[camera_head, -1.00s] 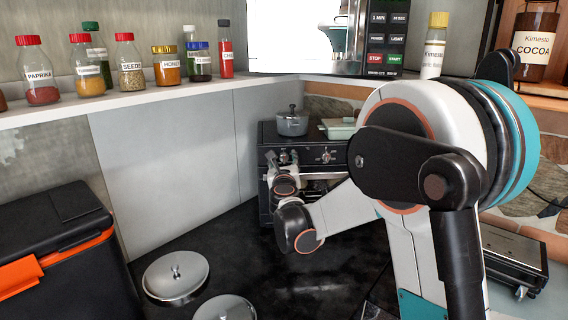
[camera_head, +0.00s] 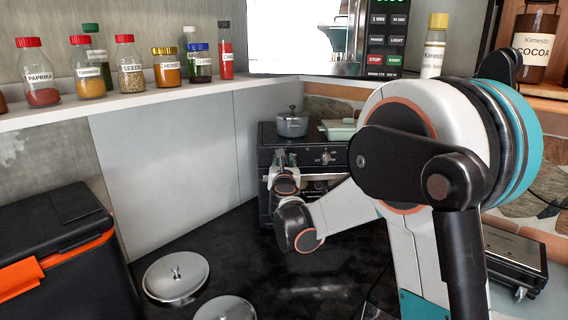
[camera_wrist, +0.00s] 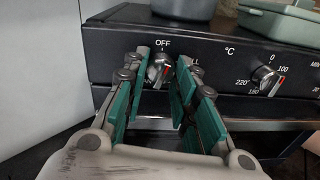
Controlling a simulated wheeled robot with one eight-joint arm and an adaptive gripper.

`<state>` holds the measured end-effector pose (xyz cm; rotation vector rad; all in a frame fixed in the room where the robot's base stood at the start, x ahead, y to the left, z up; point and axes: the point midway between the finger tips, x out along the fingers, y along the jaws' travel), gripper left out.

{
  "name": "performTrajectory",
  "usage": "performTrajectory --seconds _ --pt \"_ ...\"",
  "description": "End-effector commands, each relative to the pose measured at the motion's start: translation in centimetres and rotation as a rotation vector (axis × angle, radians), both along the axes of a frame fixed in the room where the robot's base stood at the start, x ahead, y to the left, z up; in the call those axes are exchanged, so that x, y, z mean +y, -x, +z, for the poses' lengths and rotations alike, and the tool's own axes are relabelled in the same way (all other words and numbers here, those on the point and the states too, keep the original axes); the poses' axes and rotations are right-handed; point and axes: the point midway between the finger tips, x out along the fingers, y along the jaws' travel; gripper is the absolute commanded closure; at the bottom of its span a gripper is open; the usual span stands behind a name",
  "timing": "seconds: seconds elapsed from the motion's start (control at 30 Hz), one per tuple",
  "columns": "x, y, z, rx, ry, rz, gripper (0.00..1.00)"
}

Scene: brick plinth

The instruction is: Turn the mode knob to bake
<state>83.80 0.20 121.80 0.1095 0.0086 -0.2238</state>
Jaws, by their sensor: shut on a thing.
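My gripper (camera_wrist: 163,66) is shut on the knob. In the head view my gripper (camera_head: 285,160) is at the left of the oven front and covers the knob.
A second knob (camera_wrist: 265,78) with temperature numbers is to the right. A grey pot (camera_head: 292,124) and a pale green dish (camera_head: 338,130) stand on the oven. A grey wall panel (camera_wrist: 38,70) is close on the left. Lids (camera_head: 175,277) lie on the dark counter.

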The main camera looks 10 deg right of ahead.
Motion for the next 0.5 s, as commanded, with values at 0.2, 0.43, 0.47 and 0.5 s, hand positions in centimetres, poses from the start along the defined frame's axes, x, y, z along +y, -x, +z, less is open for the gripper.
performTrajectory --seconds 0.2,0.43,0.47,0.5 --pt "0.04 0.00 0.11 -0.032 -0.203 0.000 0.98" --pt "0.03 -0.01 0.17 -0.066 -0.419 0.000 0.98" --pt "0.03 -0.01 0.18 -0.070 -0.447 0.000 0.98" --pt "0.02 -0.01 0.19 -0.077 -0.484 0.000 0.98"
